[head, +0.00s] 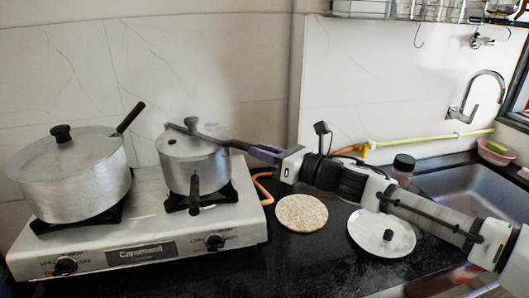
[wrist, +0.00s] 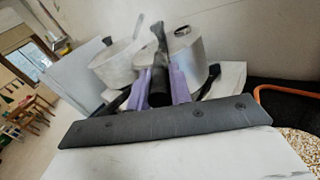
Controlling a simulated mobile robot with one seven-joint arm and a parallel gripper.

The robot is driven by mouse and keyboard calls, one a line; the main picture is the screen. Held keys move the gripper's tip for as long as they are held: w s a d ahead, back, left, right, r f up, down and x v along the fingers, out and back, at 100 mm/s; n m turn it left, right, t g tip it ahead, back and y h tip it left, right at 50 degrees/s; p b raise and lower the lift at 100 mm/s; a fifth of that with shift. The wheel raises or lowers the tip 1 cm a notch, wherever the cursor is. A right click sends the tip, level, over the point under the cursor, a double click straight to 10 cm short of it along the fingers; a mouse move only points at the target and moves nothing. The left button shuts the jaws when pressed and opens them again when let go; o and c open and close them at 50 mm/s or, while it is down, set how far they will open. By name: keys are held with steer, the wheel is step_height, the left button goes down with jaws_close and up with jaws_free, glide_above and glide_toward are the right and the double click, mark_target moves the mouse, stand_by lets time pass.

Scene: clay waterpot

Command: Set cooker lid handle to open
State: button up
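The cooker (head: 190,165) is a silver pot with a dark valve on its lid, on the right burner of the stove. Its dark lid handle (head: 215,137) runs across the lid and out to the right, apart in angle from the dark body handle (head: 194,195), which points towards the front. My gripper (head: 266,153) is at the outer end of the lid handle. In the wrist view, its purple fingers (wrist: 158,88) lie on both sides of the dark handle (wrist: 159,65) and appear closed on it. The cooker (wrist: 187,55) shows behind them.
A large lidded pot (head: 75,180) stands on the stove's (head: 130,250) left burner. To the right lie a round speckled mat (head: 301,212), a metal lid (head: 380,240) and a dark-capped jar (head: 403,168). An orange hose (head: 262,185) runs beside the stove. A sink (head: 470,185) is at far right.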

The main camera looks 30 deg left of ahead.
steer(key=o, duration=0.4)
steer(key=s+d+b, duration=0.1)
steer(key=d+b, duration=0.3)
steer(key=d, duration=0.9)
steer(key=shift+s+d, duration=0.25)
steer(key=shift+d, duration=0.15)
